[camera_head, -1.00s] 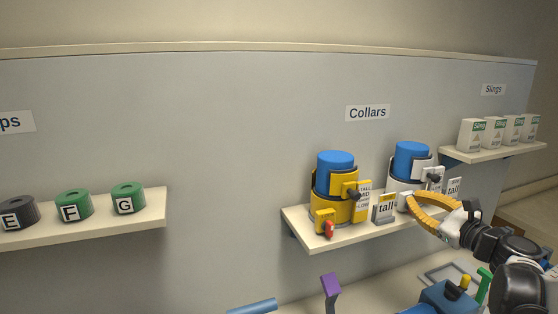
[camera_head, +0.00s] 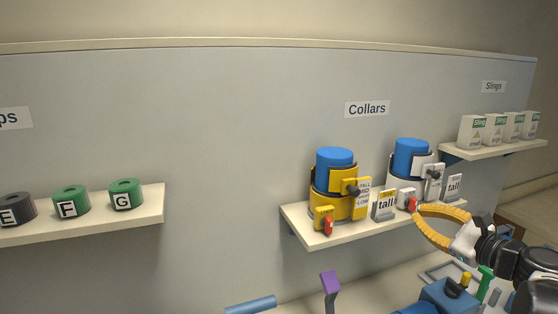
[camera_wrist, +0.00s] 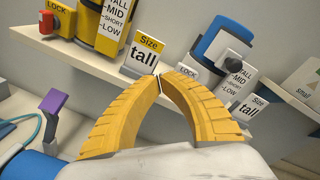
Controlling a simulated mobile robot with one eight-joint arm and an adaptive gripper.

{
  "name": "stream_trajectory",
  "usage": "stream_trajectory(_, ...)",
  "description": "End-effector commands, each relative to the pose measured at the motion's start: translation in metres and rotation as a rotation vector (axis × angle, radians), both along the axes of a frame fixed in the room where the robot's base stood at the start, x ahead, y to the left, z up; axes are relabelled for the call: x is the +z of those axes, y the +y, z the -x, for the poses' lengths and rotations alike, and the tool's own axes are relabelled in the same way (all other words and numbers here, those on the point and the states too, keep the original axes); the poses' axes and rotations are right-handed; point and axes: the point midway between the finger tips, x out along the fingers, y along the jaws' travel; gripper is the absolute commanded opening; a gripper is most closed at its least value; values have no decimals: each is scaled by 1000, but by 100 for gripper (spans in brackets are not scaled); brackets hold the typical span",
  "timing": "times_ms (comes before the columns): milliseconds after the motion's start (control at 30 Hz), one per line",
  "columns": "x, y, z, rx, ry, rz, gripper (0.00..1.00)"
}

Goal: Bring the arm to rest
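My gripper (camera_head: 420,210) has two curved yellow fingers and is in front of the collar shelf, toward its right end. In the wrist view my gripper (camera_wrist: 160,80) has its fingertips together with nothing visible between them. The tips appear just in front of a "tall" size card (camera_wrist: 146,56). My dark wrist and arm run off the lower right of the head view.
The collar shelf (camera_head: 317,241) bears a yellow collar (camera_head: 332,205) and a white collar (camera_head: 404,180) on blue posts. Sling boxes (camera_head: 472,130) stand on a shelf at right. Green and dark rings (camera_head: 126,193) sit at left. A purple-topped piece (camera_head: 330,283) stands below.

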Motion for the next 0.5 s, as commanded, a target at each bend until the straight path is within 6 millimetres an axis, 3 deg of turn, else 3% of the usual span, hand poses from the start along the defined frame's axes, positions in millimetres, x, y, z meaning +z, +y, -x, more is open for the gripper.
stream_trajectory(100, -50, 69, 24, 123, 59, 319, 0)
stream_trajectory(233, -115, 134, 78, 331, 92, 798, 0)
stream_trajectory(333, -162, 160, 126, 515, 80, 1171, 0)
stream_trajectory(500, -222, 166, 195, 810, 9, 1719, 0)
